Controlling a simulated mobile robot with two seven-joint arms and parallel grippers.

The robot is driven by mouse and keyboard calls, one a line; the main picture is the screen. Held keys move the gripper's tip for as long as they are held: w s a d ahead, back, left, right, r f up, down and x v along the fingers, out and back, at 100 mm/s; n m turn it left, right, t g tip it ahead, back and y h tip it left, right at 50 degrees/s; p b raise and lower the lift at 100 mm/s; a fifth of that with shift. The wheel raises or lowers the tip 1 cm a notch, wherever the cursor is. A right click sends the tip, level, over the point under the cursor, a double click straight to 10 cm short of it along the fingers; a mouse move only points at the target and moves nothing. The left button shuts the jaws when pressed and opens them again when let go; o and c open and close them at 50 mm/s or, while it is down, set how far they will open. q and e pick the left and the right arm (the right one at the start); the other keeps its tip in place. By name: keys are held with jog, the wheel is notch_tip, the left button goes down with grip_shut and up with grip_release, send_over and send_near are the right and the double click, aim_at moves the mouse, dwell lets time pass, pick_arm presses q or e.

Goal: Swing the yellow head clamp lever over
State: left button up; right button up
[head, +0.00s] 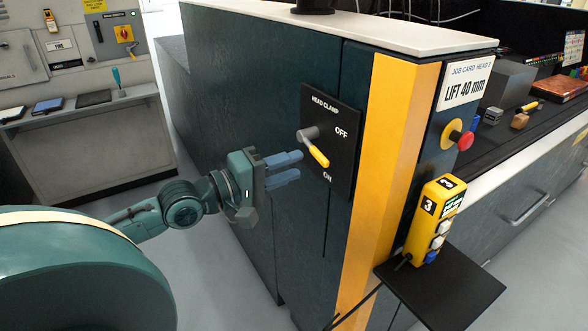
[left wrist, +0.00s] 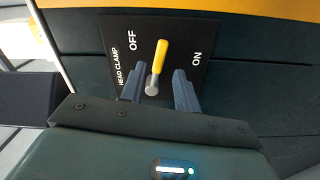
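The head clamp lever (head: 317,153) has a yellow handle and a grey hub on a black panel (head: 343,112) lettered HEAD CLAMP, OFF and ON. Its handle points right and down in the head view, between the OFF and ON words. My left gripper (head: 299,164) is open and empty, just left of the lever, with its blue-grey fingers pointing at the panel. In the left wrist view, the lever (left wrist: 158,62) shows between the two open fingertips (left wrist: 157,76), with OFF to its left and ON to its right. No contact is visible. My right gripper is not in view.
A yellow corner post (head: 390,140) stands right of the panel. Beyond it are a red button (head: 465,141) and a yellow control box (head: 435,220) above a black shelf (head: 440,285). A grey desk (head: 80,140) stands at the left; the floor between is clear.

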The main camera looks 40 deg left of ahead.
aim_at(317, 158)
pick_arm(q)
jog(key=x, duration=0.5)
jog(key=shift+b, duration=0.4)
jog(key=shift+w+d+r+p, duration=0.1)
jog(key=shift+w+p, duration=0.1)
jog(key=shift+p, duration=0.3)
jog(key=shift+c, duration=0.2)
grip_shut()
